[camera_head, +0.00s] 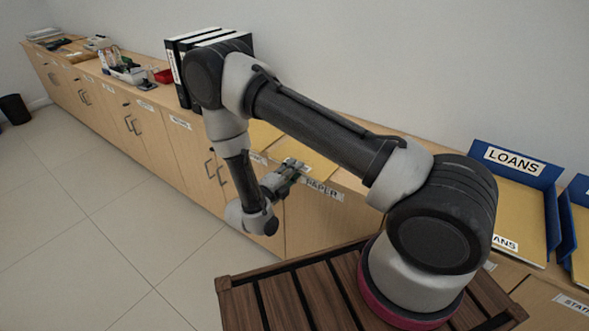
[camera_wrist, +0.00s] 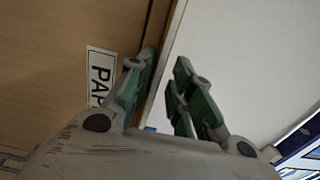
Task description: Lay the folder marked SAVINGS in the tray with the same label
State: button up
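No label reading SAVINGS is legible in either view. Two tan folders lie flat on the counter behind my arm: one (camera_head: 262,134) further left, partly hidden by the arm, and one (camera_head: 312,163) above the PAPER label. My gripper (camera_head: 289,172) is at the counter's front edge beside the nearer folder. In the wrist view its two fingers (camera_wrist: 162,92) stand apart, with a thin brown edge showing between them. I cannot tell whether they touch anything. A blue tray (camera_head: 552,175) marked LOANS stands at the right with a tan folder (camera_head: 522,215) in it.
The PAPER label (camera_head: 323,188) is on the counter front; part of it shows in the wrist view (camera_wrist: 100,77). Another blue tray (camera_head: 567,235) is cut off at the right edge. Black binders (camera_head: 178,70) stand behind my arm. A red container (camera_head: 163,76) and other items sit further left.

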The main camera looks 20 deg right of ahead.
jog(key=shift+c, duration=0.4)
grip_shut()
jog(key=shift+r, duration=0.1)
notch_tip(320, 180, up, 2)
jog(key=shift+r, duration=0.2)
jog(key=shift+a, duration=0.15)
jog(key=s+a+r, duration=0.5)
jog(key=s+a, duration=0.3)
jog(key=a, duration=0.3)
jog(key=shift+s, duration=0.15)
